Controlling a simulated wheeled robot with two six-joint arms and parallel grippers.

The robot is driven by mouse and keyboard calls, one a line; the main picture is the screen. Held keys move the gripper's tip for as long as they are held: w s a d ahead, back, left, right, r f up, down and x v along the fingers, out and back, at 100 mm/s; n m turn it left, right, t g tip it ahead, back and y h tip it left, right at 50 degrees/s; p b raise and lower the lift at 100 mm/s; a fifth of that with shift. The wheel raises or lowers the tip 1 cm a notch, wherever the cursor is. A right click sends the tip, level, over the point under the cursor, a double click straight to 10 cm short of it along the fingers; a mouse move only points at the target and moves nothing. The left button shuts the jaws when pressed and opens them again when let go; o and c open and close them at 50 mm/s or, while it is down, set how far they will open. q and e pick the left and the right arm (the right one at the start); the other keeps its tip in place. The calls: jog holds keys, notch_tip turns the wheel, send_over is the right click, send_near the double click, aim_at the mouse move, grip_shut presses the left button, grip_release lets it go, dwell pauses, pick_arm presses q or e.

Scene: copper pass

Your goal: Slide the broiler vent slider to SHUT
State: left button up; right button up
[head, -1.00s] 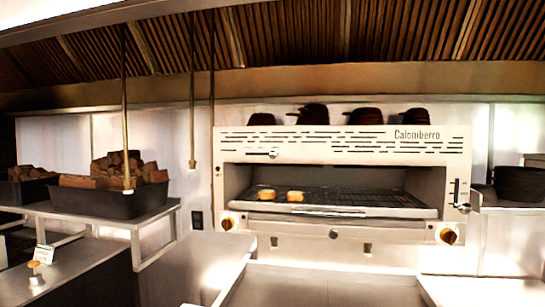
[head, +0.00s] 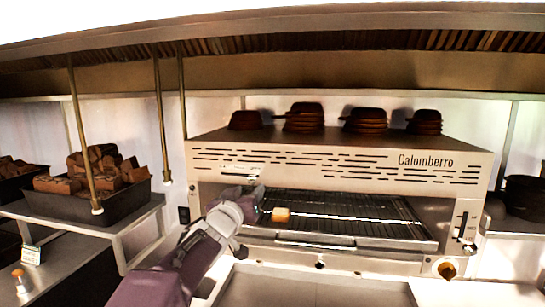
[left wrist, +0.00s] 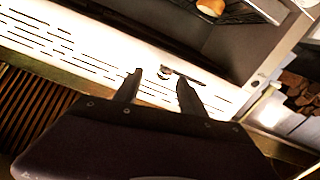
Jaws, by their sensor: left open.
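The broiler (head: 335,163) is a wide steel unit marked Calomberro, with rows of dark vent slots on its front panel. The vent slider's small knob (left wrist: 165,72) shows in the left wrist view at the left end of a short dark slot; this wrist picture is turned over relative to the head view. My left gripper (left wrist: 160,86) is open, its two dark fingers on either side of the knob with gaps to it. In the head view the left gripper (head: 250,194) is before the panel's left part and partly hides the slider. Slider lettering is not legible.
Bread (head: 281,214) lies on the broiler's grill rack (head: 345,215). Stacked dark bowls (head: 304,117) stand on top. A dark wood-filled bin (head: 92,201) is on the left shelf, near hanging brass rods (head: 161,120). A vertical lever (head: 461,226) and a knob (head: 447,269) are at the right.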

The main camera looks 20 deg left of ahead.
aim_at(251, 181)
pick_arm(q)
jog(key=p+x, duration=0.1)
jog(key=x, duration=0.2)
jog(key=a+p+x, duration=0.1)
jog(key=x, duration=0.3)
jog(key=shift+w+a+r, duration=0.1)
jog(key=shift+r, duration=0.1)
jog(key=shift+w+a, duration=0.1)
jog(key=shift+s+r, duration=0.1)
jog(key=shift+s, duration=0.1)
jog(key=shift+w, duration=0.15)
jog(key=c, duration=0.4)
grip_shut()
pick_arm(e)
jog(key=r, duration=0.1)
jog(key=s+r, duration=0.1)
jog(key=shift+a+r, duration=0.1)
jog(key=shift+r, duration=0.3)
